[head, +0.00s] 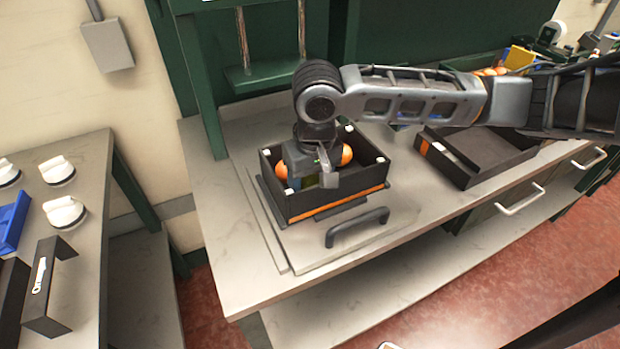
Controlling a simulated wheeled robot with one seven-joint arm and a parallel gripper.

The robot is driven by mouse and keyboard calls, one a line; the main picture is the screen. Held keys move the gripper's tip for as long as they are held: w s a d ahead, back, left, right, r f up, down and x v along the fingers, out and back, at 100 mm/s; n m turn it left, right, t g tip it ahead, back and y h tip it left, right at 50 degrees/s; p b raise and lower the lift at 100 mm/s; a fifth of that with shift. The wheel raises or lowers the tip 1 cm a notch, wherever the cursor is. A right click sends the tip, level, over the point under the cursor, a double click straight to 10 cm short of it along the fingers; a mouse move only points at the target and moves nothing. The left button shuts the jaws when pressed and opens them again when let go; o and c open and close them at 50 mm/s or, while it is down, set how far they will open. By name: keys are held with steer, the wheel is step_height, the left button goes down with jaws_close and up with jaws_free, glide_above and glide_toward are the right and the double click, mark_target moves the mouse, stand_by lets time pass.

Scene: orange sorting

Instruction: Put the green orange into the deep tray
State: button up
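A high-walled black tray (375,177) with an orange stripe stands on the worktop; by its walls it looks like the deep tray. My gripper (314,178) points down into it, its fingers partly below the rim. Orange-coloured fruit shows in the tray beside my gripper, one piece at its right (346,154) and one at its left (282,170). I cannot make out a green orange; the gripper and tray walls hide part of the inside. Whether the fingers are open or hold something cannot be seen.
A lower, empty-looking black tray (462,176) stands to the right. A black handle (357,228) lies in front of the deep tray. More orange fruit (490,71) sits at the back right, partly behind my arm. A side table (85,235) stands at left.

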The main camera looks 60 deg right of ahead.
steer(key=o, duration=1.2)
steer(key=shift+r, duration=4.55)
steer(key=shift+d, duration=0.1)
